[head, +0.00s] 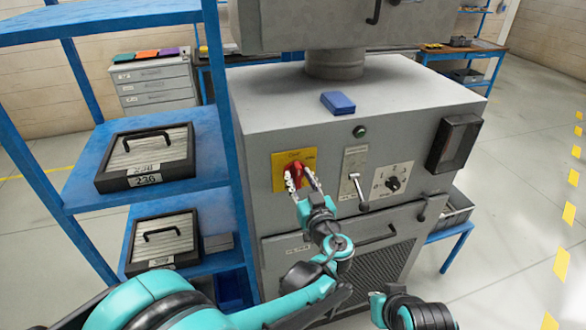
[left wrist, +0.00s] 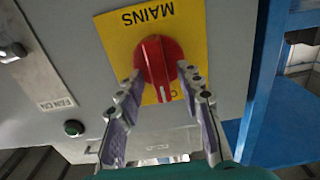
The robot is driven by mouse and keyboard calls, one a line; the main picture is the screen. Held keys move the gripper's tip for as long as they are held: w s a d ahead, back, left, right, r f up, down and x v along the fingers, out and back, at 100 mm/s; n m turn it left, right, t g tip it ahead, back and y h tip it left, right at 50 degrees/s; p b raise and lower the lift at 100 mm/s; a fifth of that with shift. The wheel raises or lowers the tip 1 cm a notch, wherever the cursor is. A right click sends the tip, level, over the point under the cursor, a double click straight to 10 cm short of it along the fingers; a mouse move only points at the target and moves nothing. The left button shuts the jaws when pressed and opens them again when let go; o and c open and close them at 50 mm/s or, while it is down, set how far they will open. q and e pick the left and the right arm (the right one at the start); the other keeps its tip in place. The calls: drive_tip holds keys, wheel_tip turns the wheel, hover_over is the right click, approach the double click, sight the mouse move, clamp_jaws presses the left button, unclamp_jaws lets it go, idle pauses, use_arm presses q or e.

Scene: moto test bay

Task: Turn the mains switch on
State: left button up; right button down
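The mains switch is a red rotary knob (head: 295,171) on a yellow plate (head: 281,160) on the grey cabinet's front. In the left wrist view the red knob (left wrist: 159,62) shows upside down under the word MAINS, its white mark pointing to the picture's bottom. Lettering by the mark is partly hidden. My left gripper (head: 301,179) is at the knob. In the left wrist view its fingers (left wrist: 161,76) are spread, one on each side of the knob, with their tips at its edges. I cannot tell if they touch it.
Right of the switch are a lever (head: 358,190), a numbered black dial (head: 392,184) and a green button (head: 359,131). A blue box (head: 338,103) lies on the cabinet (head: 270,84). A blue shelf rack (head: 205,186) stands close on the left. Floor is free at right.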

use_arm(q)
drive_tip(key=shift+w+a, duration=0.1)
drive_tip(key=shift+w, duration=0.25)
drive_tip(key=shift+s+r, duration=0.15)
drive_tip(key=shift+s, duration=0.2)
drive_tip(key=shift+c, duration=0.6)
clamp_jaws()
use_arm(e)
drive_tip(key=shift+w, duration=0.1)
